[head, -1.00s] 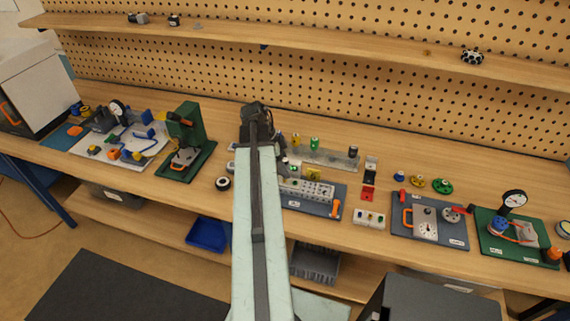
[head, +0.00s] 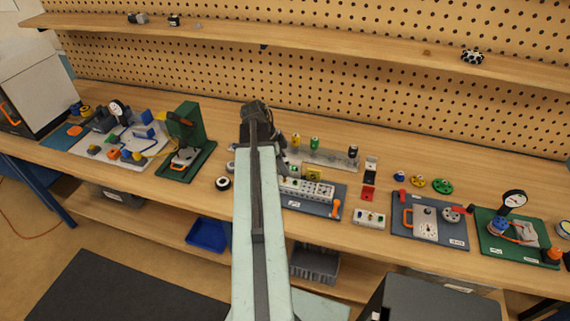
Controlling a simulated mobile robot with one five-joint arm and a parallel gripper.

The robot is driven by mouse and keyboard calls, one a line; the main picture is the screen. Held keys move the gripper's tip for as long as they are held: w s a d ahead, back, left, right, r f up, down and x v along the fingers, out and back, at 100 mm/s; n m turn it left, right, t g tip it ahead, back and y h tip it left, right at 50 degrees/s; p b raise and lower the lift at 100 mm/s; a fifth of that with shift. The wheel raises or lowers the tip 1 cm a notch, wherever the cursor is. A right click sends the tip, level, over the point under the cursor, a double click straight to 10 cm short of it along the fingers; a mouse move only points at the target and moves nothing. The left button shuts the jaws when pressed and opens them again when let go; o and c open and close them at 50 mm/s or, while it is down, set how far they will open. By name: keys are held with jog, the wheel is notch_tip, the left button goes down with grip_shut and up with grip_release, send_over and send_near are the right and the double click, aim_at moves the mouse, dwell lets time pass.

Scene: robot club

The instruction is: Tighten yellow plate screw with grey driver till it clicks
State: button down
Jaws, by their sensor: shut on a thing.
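The yellow plate (head: 314,173) stands at the back of the grey block fixture (head: 308,189), just right of my arm. My gripper (head: 282,160) is mostly hidden behind my arm, with only a dark part showing beside the fixture's left end. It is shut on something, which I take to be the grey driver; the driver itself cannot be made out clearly. The screw on the yellow plate is too small to see, so I cannot tell whether the driver tip touches it.
A clear rack (head: 330,158) behind holds yellow, green and dark-topped drivers. The bench strip before the pegboard is clear.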

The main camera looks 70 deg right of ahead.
jog(key=shift+w+d+m+y, duration=0.15)
jog(key=shift+m+y, duration=0.1)
jog(key=shift+m, duration=0.35)
jog(key=shift+s+d+m+y, duration=0.1)
jog(key=shift+m+y, duration=0.15)
jog(key=shift+m, duration=0.35)
jog(key=c, duration=1.7)
grip_release()
jog(key=shift+a+m, duration=0.2)
jog(key=shift+m, duration=0.4)
grip_shut()
jog(key=shift+r+p, duration=3.55)
jog(key=shift+f, duration=0.15)
